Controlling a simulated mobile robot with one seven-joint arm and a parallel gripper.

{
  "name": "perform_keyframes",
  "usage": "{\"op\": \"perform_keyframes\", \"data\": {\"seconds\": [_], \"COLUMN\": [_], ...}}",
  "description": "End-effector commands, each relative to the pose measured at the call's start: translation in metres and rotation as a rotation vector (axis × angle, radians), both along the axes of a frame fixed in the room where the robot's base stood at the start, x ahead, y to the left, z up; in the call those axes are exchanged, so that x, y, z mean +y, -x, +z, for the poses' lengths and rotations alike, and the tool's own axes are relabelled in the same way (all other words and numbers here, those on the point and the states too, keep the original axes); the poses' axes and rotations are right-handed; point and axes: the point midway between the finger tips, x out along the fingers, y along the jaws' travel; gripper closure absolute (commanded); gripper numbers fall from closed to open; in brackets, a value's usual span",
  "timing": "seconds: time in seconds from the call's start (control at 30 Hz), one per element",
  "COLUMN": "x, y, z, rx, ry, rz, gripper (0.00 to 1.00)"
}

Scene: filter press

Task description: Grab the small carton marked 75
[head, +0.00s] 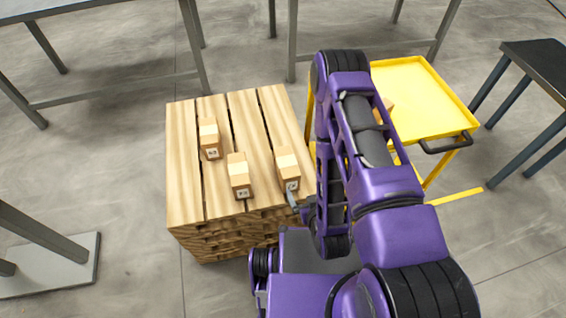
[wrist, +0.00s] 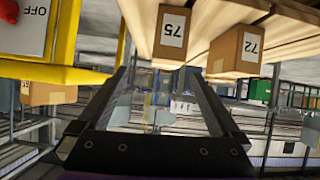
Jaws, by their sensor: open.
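The small carton marked 75 (wrist: 172,30) shows in the wrist view, which looks upside down, at the top just beyond my fingertips. By its place beside the others, it appears to be the rightmost carton (head: 287,165) on the wooden pallet stack (head: 185,190) in the head view, near the front right edge. My gripper (wrist: 158,75) is open and empty, its two dark fingers apart and not around the carton. In the head view only a finger part (head: 292,200) shows at the carton's front; my arm hides the rest.
A carton marked 72 (wrist: 240,50) stands close beside it, and another carton (head: 209,138) stands farther back left. A yellow cart (head: 415,95) is right of the pallet, with a carton (head: 388,103) partly behind my arm. A grey panel with a red button (wrist: 20,25) shows in the wrist view.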

Motion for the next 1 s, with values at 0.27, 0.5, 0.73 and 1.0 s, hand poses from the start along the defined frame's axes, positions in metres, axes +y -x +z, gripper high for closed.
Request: {"op": "perform_keyframes", "data": {"seconds": [0.27,0.5,0.73,1.0], "x": [0.012,0.024,0.035,0.040], "y": [0.001,-0.043,-0.079,-0.095], "z": [-0.006,-0.031,-0.052,-0.062], "rx": [-0.012,-0.014,-0.011,-0.011], "ry": [-0.058,-0.056,-0.056,-0.056], "rz": [-0.017,-0.017,-0.016,-0.016], "gripper": [0.00,0.00,0.00,0.00]}}
